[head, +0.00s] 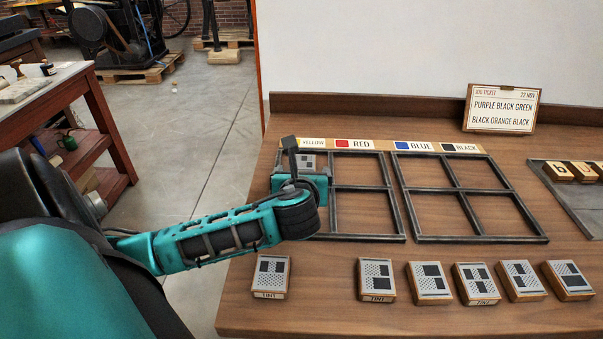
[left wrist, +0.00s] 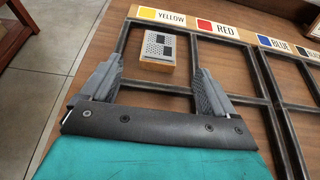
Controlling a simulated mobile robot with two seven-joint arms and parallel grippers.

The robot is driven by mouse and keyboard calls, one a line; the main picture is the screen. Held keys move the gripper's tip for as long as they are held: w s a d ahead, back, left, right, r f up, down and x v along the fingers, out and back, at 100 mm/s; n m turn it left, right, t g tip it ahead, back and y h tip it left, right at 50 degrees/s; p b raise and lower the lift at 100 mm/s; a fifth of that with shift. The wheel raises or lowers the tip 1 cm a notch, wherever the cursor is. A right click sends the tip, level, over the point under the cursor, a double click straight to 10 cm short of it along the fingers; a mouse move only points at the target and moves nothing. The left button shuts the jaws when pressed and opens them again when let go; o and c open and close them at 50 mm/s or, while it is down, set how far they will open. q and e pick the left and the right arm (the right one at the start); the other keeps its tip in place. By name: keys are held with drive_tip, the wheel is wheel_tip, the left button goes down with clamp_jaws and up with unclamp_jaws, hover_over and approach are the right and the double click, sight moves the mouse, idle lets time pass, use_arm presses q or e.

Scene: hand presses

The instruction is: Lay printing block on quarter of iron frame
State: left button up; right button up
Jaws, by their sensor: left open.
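The left iron frame (head: 331,189) lies on the bench with four quarters; it also shows in the left wrist view (left wrist: 193,38). A printing block (head: 307,161) with a grey patterned face lies in its back left quarter, below the yellow label; it also shows in the left wrist view (left wrist: 159,51). My left gripper (head: 300,158) is over that quarter, jaws open. In the left wrist view its fingers (left wrist: 157,75) stand apart on the near side of the block, without visible contact. My arm hides the quarter's front part in the head view. My right gripper is out of view.
Several printing blocks (head: 430,283) stand in a row along the bench front, some marked TINT. A second iron frame (head: 453,190) lies empty to the right. Colour labels (head: 355,144) run behind the frames. A ticket card (head: 502,109) stands at the back. A tray with wooden pieces (head: 573,188) is far right.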

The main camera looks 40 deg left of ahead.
use_arm(q)
drive_tip(key=shift+v, duration=1.8)
drive_tip(key=shift+r+p, duration=0.1)
drive_tip(key=shift+p, duration=0.25)
